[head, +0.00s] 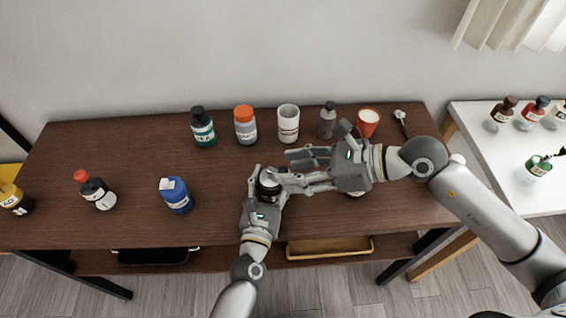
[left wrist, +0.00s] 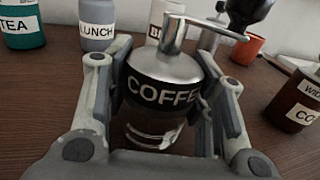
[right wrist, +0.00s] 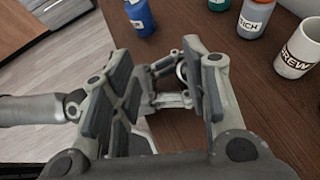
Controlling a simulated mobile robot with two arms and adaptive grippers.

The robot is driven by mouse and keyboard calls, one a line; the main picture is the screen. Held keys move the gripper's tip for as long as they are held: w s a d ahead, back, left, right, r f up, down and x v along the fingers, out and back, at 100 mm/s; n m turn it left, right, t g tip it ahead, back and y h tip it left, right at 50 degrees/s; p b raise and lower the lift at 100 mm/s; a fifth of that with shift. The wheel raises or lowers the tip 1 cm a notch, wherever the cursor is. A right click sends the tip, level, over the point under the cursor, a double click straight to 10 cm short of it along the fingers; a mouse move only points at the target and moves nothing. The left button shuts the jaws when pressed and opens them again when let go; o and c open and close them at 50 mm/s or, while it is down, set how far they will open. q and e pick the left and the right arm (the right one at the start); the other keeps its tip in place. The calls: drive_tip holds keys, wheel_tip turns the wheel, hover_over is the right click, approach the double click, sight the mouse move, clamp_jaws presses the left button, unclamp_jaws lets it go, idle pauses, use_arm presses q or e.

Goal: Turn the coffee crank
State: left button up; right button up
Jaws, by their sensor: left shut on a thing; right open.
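The coffee grinder (head: 268,182) stands near the table's front middle, mostly hidden by my grippers in the head view. In the left wrist view it has a silver dome, a glass lower part and a black COFFEE label (left wrist: 160,95). Its metal crank (left wrist: 190,28) reaches right to a dark knob (left wrist: 250,12). My left gripper (head: 267,190) is shut on the grinder body, a finger on each side. My right gripper (head: 292,170) is open, coming from the right beside the grinder's top. Whether it touches the crank cannot be told.
A green bottle (head: 203,130), orange-capped jar (head: 245,128), white BREW mug (head: 288,125), grey bottle (head: 327,122) and orange cup (head: 367,122) line the back. A blue bottle (head: 176,196) stands left of the grinder. A brown jar (left wrist: 300,100) stands right. The table (head: 130,150) has free room at left.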

drive_tip(key=a+r+n+g+h, duration=0.2)
drive_tip(key=a+n+g, duration=0.15)
drive_tip(key=a, duration=0.25)
drive_tip(key=n+h, duration=0.5)
drive_tip(key=h, duration=0.5)
approach(283, 169)
drive_tip(key=shift+m, duration=0.25)
drive_tip(key=f, duration=0.8)
drive_tip(key=shift+w+f, duration=0.25)
drive_tip(key=shift+f, duration=0.1)
clamp_jaws()
